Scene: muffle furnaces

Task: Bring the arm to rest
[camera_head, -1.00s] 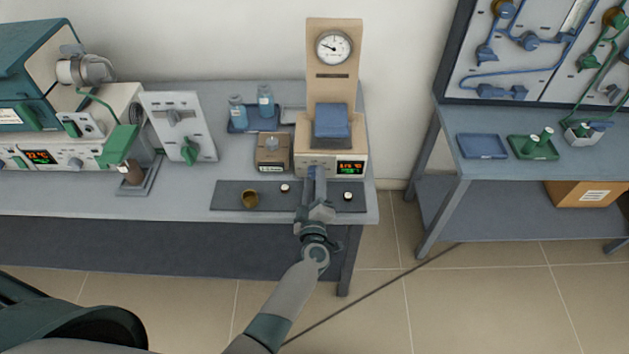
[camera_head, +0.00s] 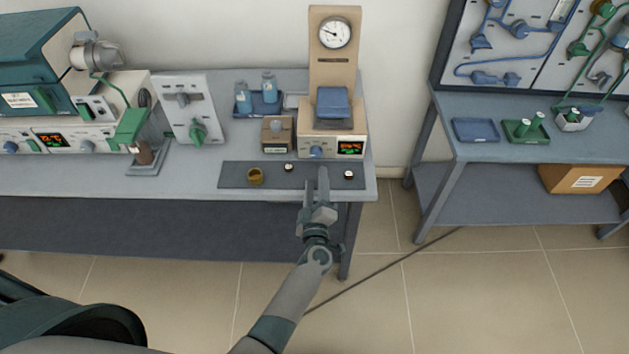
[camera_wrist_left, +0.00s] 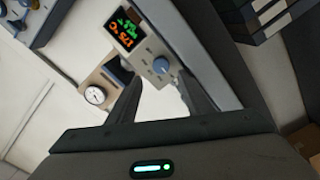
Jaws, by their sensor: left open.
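My left arm comes up from the bottom of the head view. Its gripper (camera_head: 316,178) is over the dark mat at the front of the bench, apart from the beige instrument (camera_head: 345,147). The jaws are open with nothing held. In the left wrist view the two fingers (camera_wrist_left: 163,100) stand apart. Beyond them show the instrument's blue knob (camera_wrist_left: 161,66) and its lit display (camera_wrist_left: 124,29). The knob (camera_head: 316,152) is also uncovered in the head view. My right gripper is not in view.
On the mat (camera_head: 222,178) are a brass cup (camera_head: 255,176) and small white-topped pieces beside the gripper. Left stands a furnace unit (camera_head: 30,100) with green handles. A second table (camera_head: 450,107) with trays is at right. Open floor (camera_head: 400,300) lies in front.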

